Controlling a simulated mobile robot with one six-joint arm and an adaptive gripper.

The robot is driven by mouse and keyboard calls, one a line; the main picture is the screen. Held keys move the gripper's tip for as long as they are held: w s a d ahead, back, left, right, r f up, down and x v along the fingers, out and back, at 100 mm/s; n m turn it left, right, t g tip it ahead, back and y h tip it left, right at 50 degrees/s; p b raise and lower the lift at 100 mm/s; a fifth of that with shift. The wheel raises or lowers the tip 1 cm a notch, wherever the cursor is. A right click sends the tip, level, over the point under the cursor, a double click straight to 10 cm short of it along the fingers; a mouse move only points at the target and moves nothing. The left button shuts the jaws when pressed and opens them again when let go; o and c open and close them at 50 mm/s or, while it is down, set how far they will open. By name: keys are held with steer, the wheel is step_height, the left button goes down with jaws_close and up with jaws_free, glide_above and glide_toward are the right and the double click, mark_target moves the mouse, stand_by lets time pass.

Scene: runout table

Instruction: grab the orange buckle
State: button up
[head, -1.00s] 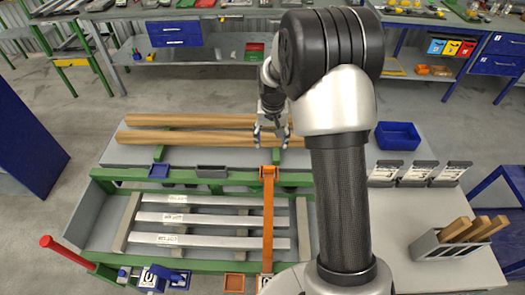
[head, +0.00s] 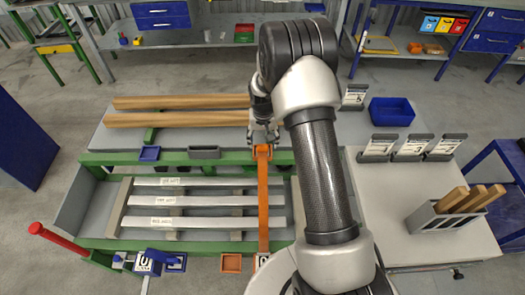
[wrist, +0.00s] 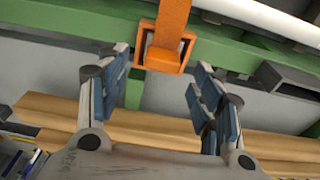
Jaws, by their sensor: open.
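The orange buckle (head: 262,152) is a square frame at the far end of an orange strap (head: 263,200), on the green rail. In the wrist view the buckle (wrist: 166,62) is at the upper middle, with the strap (wrist: 173,18) running up from it. My gripper (head: 263,136) is open and just beyond the buckle in the head view. In the wrist view its two blue-padded fingers (wrist: 160,82) stand to the left and right of the buckle, with clear space on both sides. I cannot see any contact.
Wooden beams (head: 180,119) lie behind the green rail (head: 110,157), close to my gripper. Pale labelled bars (head: 205,201) lie left of the strap. A blue tray (head: 149,153) and a grey tray (head: 204,153) sit along the rail. A blue bin (head: 391,111) stands at right.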

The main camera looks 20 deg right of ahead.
mark_target(263, 145)
steer(key=f+b, duration=0.1)
steer(key=f, duration=0.3)
steer(key=shift+w, duration=0.2)
steer(key=shift+c, duration=0.2)
steer(key=c, duration=1.2)
